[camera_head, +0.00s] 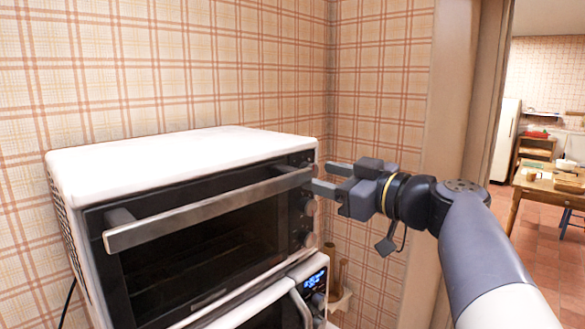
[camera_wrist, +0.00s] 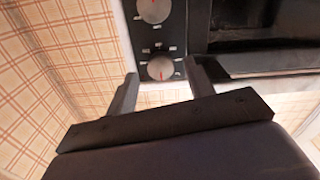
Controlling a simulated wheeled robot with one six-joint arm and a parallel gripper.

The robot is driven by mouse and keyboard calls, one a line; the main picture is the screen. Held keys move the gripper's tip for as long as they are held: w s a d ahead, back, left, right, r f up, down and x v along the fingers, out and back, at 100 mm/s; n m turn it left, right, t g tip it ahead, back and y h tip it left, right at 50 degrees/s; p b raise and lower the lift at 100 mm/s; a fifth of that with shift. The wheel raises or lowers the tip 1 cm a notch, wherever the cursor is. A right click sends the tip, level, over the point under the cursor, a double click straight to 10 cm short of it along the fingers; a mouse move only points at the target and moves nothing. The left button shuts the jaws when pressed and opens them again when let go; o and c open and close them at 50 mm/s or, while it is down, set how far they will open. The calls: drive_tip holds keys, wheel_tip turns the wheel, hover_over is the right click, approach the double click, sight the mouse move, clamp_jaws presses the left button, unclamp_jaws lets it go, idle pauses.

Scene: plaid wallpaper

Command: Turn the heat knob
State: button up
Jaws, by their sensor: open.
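A white toaster oven (camera_head: 180,155) has a dark control panel with several round silver knobs to the right of its door. Two lower knobs (camera_head: 310,207) show in the head view; labels are too small to read, so I cannot tell which is the heat knob. My gripper (camera_head: 322,177) is open at the panel's upper part, at the oven's right edge. In the wrist view, one silver knob (camera_wrist: 160,67) lies between and just beyond the open fingertips (camera_wrist: 163,76). Another knob (camera_wrist: 154,10) is above it in that view. Contact with the knob cannot be told.
The oven door's metal handle (camera_head: 205,208) sticks out left of my gripper. A microwave with a blue display (camera_head: 314,280) is below the oven. A plaid wall and a door frame (camera_head: 455,90) stand behind my arm. A wooden table (camera_head: 550,182) is far right.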

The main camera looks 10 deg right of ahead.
drive_tip(key=shift+w+a, duration=0.35)
drive_tip(key=shift+w, duration=0.1)
drive_tip(key=shift+c, duration=0.2)
drive_tip(key=c, duration=0.9)
